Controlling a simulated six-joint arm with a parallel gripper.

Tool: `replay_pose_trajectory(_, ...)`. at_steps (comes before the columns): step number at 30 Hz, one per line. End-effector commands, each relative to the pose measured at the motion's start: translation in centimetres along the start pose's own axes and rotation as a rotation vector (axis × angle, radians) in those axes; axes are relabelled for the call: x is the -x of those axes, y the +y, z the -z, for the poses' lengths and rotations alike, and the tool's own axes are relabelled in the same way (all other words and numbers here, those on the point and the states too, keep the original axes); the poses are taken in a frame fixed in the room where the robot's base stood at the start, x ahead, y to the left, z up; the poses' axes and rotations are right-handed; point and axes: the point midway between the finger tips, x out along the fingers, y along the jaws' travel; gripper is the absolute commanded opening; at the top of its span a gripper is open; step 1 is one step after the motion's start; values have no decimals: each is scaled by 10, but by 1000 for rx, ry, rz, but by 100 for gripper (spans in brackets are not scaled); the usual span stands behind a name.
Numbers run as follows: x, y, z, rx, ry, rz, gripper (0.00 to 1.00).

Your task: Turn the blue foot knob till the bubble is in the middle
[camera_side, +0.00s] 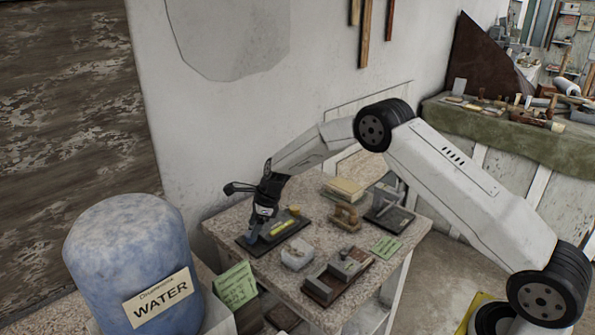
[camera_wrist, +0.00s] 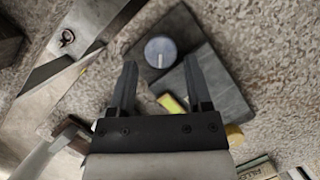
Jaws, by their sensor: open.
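The blue foot knob (camera_wrist: 160,52), round with a pale line on top, sits on a dark base plate (camera_wrist: 225,88) in the wrist view. My gripper (camera_wrist: 159,63) is open, with one finger on each side of the knob's near edge in the picture. I cannot tell whether the fingertips are at the knob's height. The yellow vial (camera_wrist: 171,103) is partly hidden by a finger, but it also shows in the side view (camera_side: 283,226). I cannot make out the bubble. In the side view my gripper (camera_side: 254,235) is low over the plate's left end, hiding the knob.
An ochre round piece (camera_side: 295,210) stands at the plate's back. A blue water barrel (camera_side: 130,255) stands in front left.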

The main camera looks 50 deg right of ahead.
Motion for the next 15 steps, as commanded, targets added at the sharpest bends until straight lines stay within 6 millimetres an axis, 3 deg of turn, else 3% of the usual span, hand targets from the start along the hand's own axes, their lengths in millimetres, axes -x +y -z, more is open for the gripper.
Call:
replay_pose_trajectory(6, -21, 0, 0, 0, 0, -1, 64)
replay_pose_trajectory(15, -29, 0, 0, 0, 0, 0, 64)
